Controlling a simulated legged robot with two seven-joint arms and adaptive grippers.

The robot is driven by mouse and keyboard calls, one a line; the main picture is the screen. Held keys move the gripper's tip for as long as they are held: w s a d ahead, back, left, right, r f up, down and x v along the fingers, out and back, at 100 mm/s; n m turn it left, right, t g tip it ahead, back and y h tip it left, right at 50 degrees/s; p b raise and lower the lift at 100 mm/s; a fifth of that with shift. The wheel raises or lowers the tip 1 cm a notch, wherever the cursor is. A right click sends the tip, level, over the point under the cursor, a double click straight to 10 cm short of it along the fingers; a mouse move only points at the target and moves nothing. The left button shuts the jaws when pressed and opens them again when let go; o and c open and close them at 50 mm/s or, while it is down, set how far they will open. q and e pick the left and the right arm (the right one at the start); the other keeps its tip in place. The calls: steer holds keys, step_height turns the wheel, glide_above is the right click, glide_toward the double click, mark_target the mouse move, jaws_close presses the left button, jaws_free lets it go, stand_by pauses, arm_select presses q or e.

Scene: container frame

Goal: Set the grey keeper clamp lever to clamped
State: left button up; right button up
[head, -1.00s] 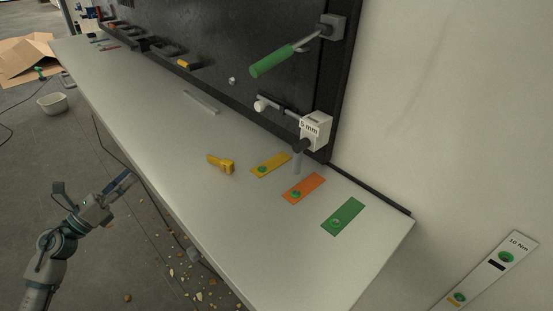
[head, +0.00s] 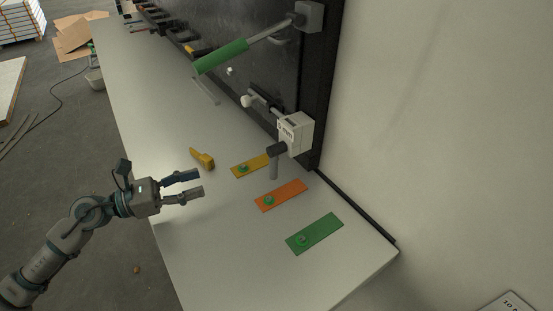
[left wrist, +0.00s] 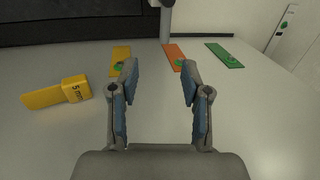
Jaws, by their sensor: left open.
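A short grey lever (head: 274,168) hangs straight down from a dark hub on the white block (head: 296,133) mounted at the black panel's lower right. A grey upright bar between the fingertips at the top of the left wrist view (left wrist: 166,22) looks like the same lever. My left gripper (head: 192,183) is open and empty over the table, left of the lever and apart from it. In the left wrist view its two fingers (left wrist: 160,78) stand wide apart. My right gripper is not in view.
A yellow "5 mm" piece (head: 203,159) lies near the fingertips. Yellow (head: 256,163), orange (head: 288,192) and green (head: 322,230) plates lie below the block. A green-handled lever (head: 222,56) juts out above. The table front (head: 200,250) is clear.

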arm_select(q)
steer(key=p, duration=0.2)
glide_toward(271, 164)
steer(key=w+d+p, duration=0.2)
steer(key=d, duration=0.1)
steer(key=w+d, duration=0.1)
steer(key=shift+w+d+f+p, duration=0.25)
steer(key=shift+w+p, duration=0.05)
steer(key=shift+p, duration=0.1)
steer(key=x, duration=0.3)
steer(key=s+x, duration=0.1)
steer(key=x, duration=0.2)
steer(key=shift+w+d+f+p, duration=0.2)
steer(key=shift+d+p, duration=0.15)
steer(key=shift+d, duration=0.2)
steer(key=shift+s+a, duration=0.1)
steer(key=shift+a, duration=0.7)
steer(key=shift+c, duration=0.7)
steer(key=shift+a, duration=0.5)
jaws_close()
steer(key=shift+s+d+r, duration=0.2)
steer(key=shift+d, duration=0.1)
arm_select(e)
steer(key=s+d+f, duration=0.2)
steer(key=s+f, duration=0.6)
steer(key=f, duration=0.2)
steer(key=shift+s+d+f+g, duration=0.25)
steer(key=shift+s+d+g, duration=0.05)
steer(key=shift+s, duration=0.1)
